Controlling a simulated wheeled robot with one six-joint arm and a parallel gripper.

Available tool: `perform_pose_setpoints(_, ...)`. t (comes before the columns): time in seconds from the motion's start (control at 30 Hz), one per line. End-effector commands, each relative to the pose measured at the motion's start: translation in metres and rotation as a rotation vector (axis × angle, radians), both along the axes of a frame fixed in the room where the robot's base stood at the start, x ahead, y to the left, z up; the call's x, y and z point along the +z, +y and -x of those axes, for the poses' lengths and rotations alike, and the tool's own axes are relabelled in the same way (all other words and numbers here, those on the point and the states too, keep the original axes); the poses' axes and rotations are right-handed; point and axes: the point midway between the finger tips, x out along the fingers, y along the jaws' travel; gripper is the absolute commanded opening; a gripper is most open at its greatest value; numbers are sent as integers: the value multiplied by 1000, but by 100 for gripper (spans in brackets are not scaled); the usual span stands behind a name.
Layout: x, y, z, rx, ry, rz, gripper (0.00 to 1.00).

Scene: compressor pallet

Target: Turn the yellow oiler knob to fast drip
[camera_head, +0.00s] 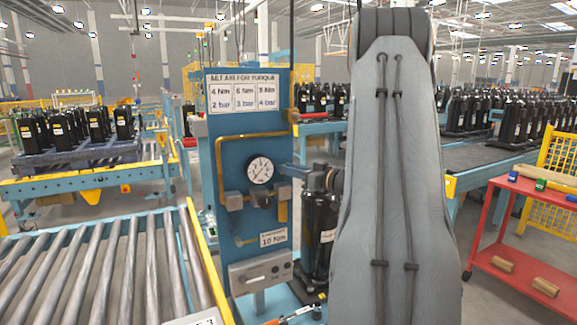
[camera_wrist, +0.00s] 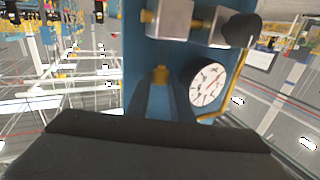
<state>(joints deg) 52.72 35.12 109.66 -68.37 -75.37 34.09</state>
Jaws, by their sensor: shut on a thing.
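The small yellow oiler knob (camera_wrist: 160,74) shows in the wrist view against the blue panel. My gripper (camera_wrist: 160,82) has its two dark fingers on either side of the knob and is shut on it. The lower part of the knob is hidden between the fingers. In the head view, the blue panel (camera_head: 236,150) stands upright at the middle, with a round white gauge (camera_head: 260,170) on it. The gauge also shows in the wrist view (camera_wrist: 208,85), right of the knob. My arm covers the area right of the panel, and the knob is not clear in the head view.
Grey metal blocks (camera_wrist: 168,18) with brass fittings sit close to the knob. A yellow pipe (camera_head: 222,165) runs along the panel. A black compressor (camera_head: 320,235) stands right of it. A roller conveyor (camera_head: 110,270) lies left, and a red cart (camera_head: 520,260) stands at far right.

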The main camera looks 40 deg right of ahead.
Motion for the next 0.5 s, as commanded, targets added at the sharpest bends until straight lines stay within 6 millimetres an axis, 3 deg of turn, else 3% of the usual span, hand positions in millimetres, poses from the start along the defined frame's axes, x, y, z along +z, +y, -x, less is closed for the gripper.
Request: perform_pose_setpoints(0.5, 0, -1, -1, 51, 0, 0, 0)
